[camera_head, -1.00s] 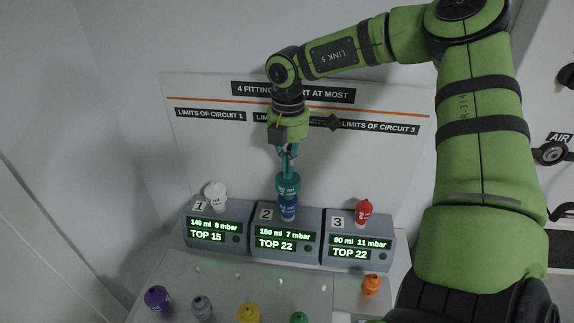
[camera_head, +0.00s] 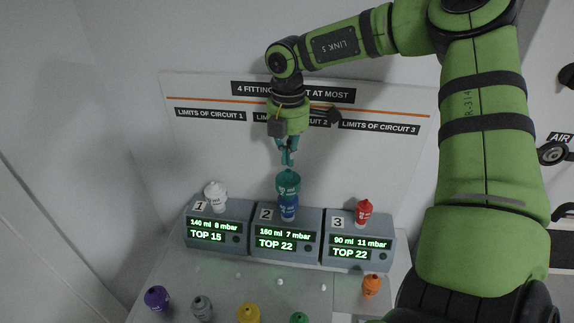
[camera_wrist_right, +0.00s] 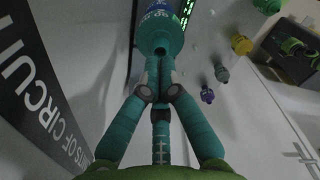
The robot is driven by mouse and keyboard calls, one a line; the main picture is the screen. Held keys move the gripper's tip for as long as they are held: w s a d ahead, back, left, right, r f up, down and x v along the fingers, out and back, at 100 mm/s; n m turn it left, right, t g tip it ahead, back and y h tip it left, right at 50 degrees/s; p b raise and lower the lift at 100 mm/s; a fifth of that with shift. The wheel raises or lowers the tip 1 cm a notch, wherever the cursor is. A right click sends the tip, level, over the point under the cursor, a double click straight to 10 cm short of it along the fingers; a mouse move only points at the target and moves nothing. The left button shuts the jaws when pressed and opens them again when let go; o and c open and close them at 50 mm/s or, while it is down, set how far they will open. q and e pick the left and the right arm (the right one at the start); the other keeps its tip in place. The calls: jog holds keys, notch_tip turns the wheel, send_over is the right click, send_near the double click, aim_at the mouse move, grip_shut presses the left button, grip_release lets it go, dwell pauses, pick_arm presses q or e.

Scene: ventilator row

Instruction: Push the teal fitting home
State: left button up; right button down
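The teal fitting (camera_head: 288,182) stands upright on top of a blue fitting (camera_head: 289,207) on the middle unit, marked 2. In the right wrist view the teal fitting (camera_wrist_right: 160,36) is at the top, with the blue one partly hidden beyond it. My right gripper (camera_head: 287,163) points down just over the teal fitting. Its fingers (camera_wrist_right: 160,66) come together at the tips, close to the fitting's top end and not around its body. I cannot tell whether they touch it. My left gripper is not in view.
A white fitting (camera_head: 215,195) stands on unit 1 and a red fitting (camera_head: 363,212) on unit 3. Purple (camera_head: 156,298), grey (camera_head: 202,307), yellow (camera_head: 249,314), green (camera_head: 299,318) and orange (camera_head: 371,285) fittings stand on the table in front. A sign board (camera_head: 200,140) rises behind.

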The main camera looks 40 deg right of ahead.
jog(key=shift+r+p, duration=0.75)
jog(key=shift+r, duration=1.65)
